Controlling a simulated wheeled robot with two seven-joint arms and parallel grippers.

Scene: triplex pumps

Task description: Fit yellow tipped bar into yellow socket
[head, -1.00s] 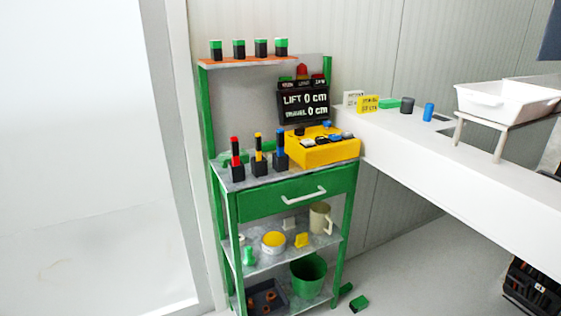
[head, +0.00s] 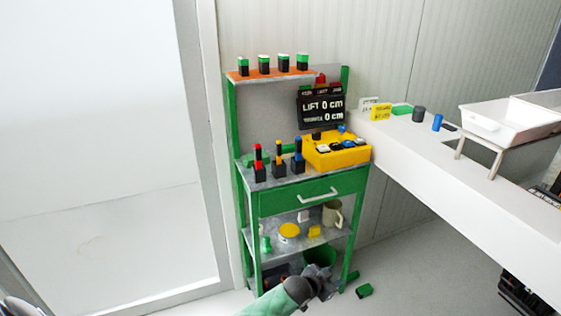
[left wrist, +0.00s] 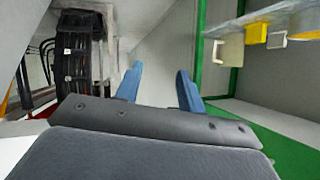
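On the green cart's upper shelf, three upright bars stand in black blocks. The middle one is the dark yellow-marked bar (head: 279,153), between a red-marked bar (head: 258,153) and a blue-marked bar (head: 298,152). I cannot clearly tell a separate yellow socket; the black block (head: 279,170) is under the yellow-marked bar. My left gripper (head: 325,280) is low in front of the cart's bottom shelf, well below the bars. In the left wrist view its blue fingers (left wrist: 160,72) are apart with nothing between them. My right gripper is not in view.
A yellow button box (head: 338,155) and black display (head: 321,108) reading 0 cm stand right of the bars. A white counter (head: 450,165) is at right. Left floor is clear.

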